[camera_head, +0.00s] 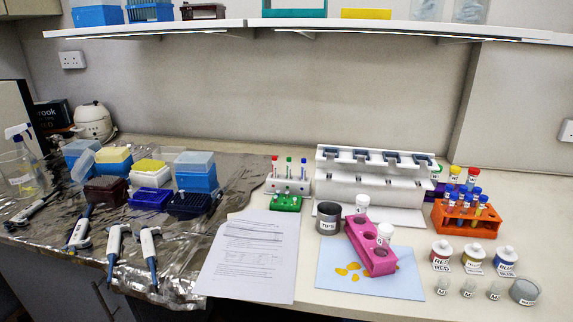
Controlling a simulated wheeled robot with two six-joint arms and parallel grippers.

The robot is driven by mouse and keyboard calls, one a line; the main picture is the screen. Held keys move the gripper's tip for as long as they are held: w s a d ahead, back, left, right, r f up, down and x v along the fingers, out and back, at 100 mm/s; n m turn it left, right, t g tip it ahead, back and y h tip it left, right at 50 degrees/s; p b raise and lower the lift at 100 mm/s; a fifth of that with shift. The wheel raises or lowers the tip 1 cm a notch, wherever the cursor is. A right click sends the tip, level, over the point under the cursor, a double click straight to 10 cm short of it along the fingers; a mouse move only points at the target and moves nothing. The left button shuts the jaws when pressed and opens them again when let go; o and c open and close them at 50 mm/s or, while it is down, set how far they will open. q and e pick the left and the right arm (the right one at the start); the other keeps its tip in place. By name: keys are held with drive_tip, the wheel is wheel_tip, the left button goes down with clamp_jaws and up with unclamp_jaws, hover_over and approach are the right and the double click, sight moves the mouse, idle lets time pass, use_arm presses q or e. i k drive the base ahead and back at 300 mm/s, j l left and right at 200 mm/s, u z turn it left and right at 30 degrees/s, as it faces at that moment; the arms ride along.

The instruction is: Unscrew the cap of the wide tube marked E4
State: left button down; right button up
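A pink rack (371,247) stands on a light blue mat (408,283) right of centre. It has a row of round holes. Neither of my grippers is in view.
An orange rack (467,217) of capped tubes is at right, behind labelled jars (472,258). A white pipette stand (372,180) is behind. Yellow spots lie on the mat.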

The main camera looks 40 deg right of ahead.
sight(361, 212)
drive_tip(key=z, duration=1.65)
